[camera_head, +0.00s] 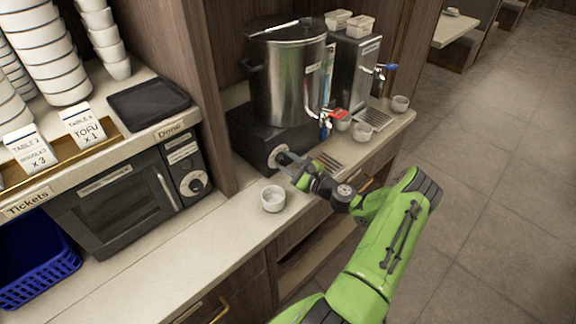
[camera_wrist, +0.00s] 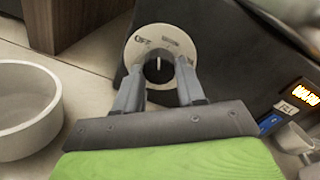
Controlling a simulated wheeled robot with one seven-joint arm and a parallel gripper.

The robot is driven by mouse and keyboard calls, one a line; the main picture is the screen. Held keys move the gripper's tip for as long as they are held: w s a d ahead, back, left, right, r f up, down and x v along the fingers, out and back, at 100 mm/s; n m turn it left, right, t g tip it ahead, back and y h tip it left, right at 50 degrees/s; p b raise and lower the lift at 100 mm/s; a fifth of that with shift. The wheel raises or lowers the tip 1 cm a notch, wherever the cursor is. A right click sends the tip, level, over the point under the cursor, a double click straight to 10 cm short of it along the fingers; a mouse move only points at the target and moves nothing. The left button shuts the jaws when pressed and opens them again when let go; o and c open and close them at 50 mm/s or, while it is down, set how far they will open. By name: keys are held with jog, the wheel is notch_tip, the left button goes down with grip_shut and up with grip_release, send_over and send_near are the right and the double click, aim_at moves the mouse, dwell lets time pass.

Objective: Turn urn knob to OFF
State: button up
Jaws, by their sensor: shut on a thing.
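The urn (camera_head: 288,85) is a tall steel pot on a black base (camera_head: 262,140) at the back of the counter. Its knob (camera_head: 279,156) is on the front of the base. In the wrist view the knob (camera_wrist: 158,68) is black with a white pointer line, on a pale dial (camera_wrist: 134,48) with "OFF" at the upper left. The pointer line looks about upright in this view, not lined up with OFF. My gripper (camera_head: 285,161) is at the dial, its two fingers (camera_wrist: 160,88) on either side of the knob, shut on it. The knob's lower part is hidden.
A white bowl (camera_head: 273,198) stands on the counter just left of my gripper; it shows large in the wrist view (camera_wrist: 22,110). A steel dispenser (camera_head: 352,75) and small bowls stand at the right. A microwave (camera_head: 118,200) is at the left. The front counter is mostly clear.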

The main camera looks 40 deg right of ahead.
jog(key=n+b, duration=0.2)
jog(key=n, duration=0.2)
jog(key=shift+n+b, duration=0.95)
jog(key=shift+n, duration=0.55)
jog(key=o, duration=1)
jog(key=shift+r, duration=0.1)
jog(key=shift+o, duration=0.2)
jog(key=shift+s, duration=0.1)
jog(key=s, duration=1.5)
jog(key=shift+s+d+r, duration=0.25)
jog(key=shift+d+r, duration=0.15)
